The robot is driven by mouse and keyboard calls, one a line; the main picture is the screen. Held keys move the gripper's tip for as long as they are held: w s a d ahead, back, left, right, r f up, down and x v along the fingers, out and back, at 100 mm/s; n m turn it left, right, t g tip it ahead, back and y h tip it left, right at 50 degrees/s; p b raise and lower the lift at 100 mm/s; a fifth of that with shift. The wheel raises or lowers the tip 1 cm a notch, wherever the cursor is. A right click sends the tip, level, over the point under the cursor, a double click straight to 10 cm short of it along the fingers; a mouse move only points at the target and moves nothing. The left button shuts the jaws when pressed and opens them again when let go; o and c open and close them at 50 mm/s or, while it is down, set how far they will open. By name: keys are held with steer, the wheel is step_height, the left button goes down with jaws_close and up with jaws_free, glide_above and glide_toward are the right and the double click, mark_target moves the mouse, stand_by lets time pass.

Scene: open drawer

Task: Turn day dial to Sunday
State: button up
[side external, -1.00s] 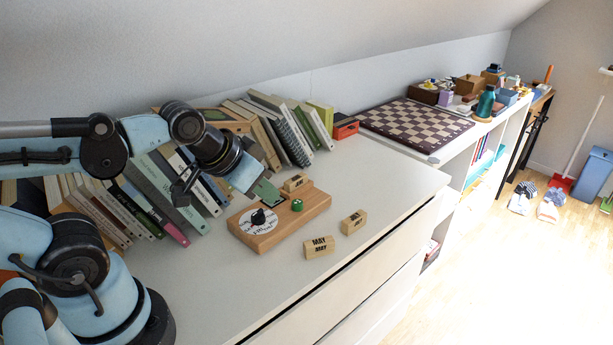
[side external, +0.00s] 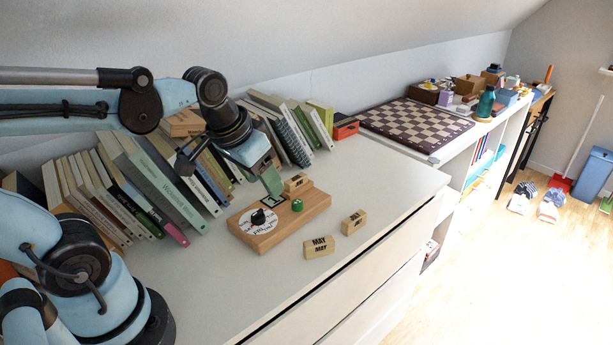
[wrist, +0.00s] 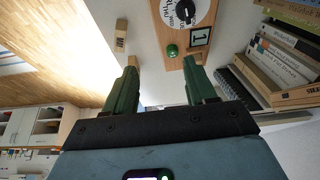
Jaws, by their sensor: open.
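The calendar board (side external: 292,226) is wooden and lies on the white dresser top. Its round white day dial (side external: 246,223) has a black knob (side external: 258,217) at its middle; the lettering is too small to read here. The dial (wrist: 200,18) is cut off at the top of the wrist view. A green knob (side external: 297,205) sits beside a number card showing 1 (wrist: 199,37). My gripper (side external: 274,187), with green fingers, is above the board's back edge, right of the dial. In the wrist view, my gripper (wrist: 162,80) is open and empty, its fingers apart.
A MAY block (side external: 319,247) and another wooden block (side external: 354,222) lie in front of the board. A further block (side external: 297,181) is at its back edge. Books (side external: 155,190) stand behind and left. The dresser top (side external: 385,190) is clear to the right.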

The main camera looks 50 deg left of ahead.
mark_target(259, 211)
steer(key=w+a+r+n+g, duration=0.1)
steer(key=w+a+n+g, duration=0.1)
steer(key=a+g, duration=0.3)
steer(key=shift+s+f, duration=0.1)
steer(key=shift+f, duration=5.85)
steer(key=c, duration=1)
